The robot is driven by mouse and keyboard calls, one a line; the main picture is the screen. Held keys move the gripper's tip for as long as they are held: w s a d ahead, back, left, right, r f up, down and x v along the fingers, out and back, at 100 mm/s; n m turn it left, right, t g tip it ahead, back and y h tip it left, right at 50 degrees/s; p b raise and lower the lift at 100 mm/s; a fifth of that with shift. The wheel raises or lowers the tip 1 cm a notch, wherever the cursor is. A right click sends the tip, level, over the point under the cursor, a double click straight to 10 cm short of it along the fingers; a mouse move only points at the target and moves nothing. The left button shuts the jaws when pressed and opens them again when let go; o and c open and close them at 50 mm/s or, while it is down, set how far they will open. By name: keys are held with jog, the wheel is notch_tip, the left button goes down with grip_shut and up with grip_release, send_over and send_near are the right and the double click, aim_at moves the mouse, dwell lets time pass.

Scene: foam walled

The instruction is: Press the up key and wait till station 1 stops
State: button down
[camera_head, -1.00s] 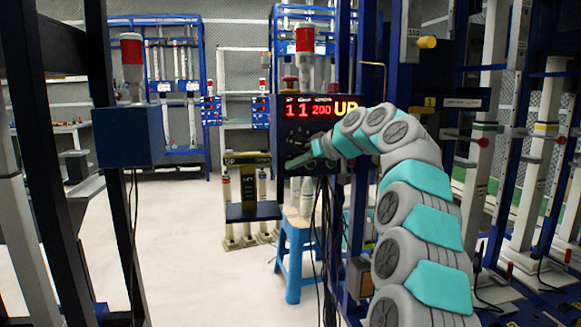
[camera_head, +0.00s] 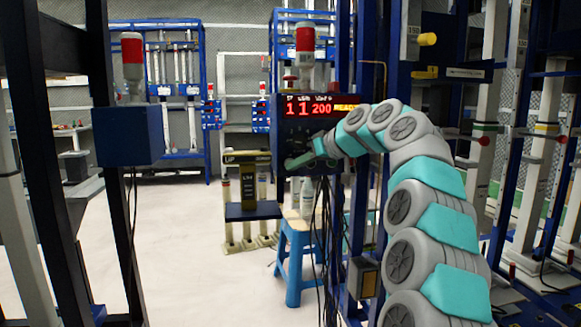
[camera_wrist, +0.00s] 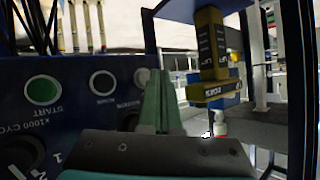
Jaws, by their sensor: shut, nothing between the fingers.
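The blue control box (camera_head: 290,136) hangs on the frame in mid-view of the head view. Its display (camera_head: 320,106) shows "1 1 200 READY" in red and amber. My gripper (camera_head: 297,162) is in front of the lower part of the box, its green fingers shut and empty. In the wrist view the fingers (camera_wrist: 160,80) point along the panel (camera_wrist: 75,120). A green START key (camera_wrist: 43,90) and a dark ringed key (camera_wrist: 102,83) show left of them. Another key (camera_wrist: 142,77) is partly hidden by the fingers. I cannot tell which is the up key, or whether the fingertips touch one.
A blue stool (camera_head: 297,250) and hanging cables are below the box. Blue frame posts crowd the right. The floor (camera_head: 200,270) at left centre is clear.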

jog(key=s+b, duration=0.2)
jog(key=s+d+b, duration=0.1)
jog(key=s, duration=0.1)
jog(key=shift+s+d+b, duration=0.2)
jog(key=shift+s+b, duration=0.2)
dwell(0.4)
jog(key=s+d+f+m+g+h, duration=0.2)
jog(key=s+f+h, duration=0.1)
jog(key=s+f, duration=0.7)
jog(key=s+d+f+m+g+h, duration=0.1)
jog(key=s+d+f+g+h, duration=0.15)
jog(key=s+f, duration=0.8)
jog(key=s+d+f+m+g+h, duration=0.1)
jog(key=s+d+f, duration=0.4)
jog(key=s, duration=0.4)
jog(key=s+d+f+m+g+h, duration=0.2)
jog(key=s+d+f, duration=0.2)
jog(key=s+f, duration=0.3)
jog(key=s+d+f+m+g+h, duration=0.1)
jog(key=s+d+f, duration=0.4)
jog(key=s, duration=0.8)
jog(key=shift+s+d+f+m, duration=0.25)
jog(key=shift+d+f+m, duration=0.15)
jog(key=shift+m, duration=0.1)
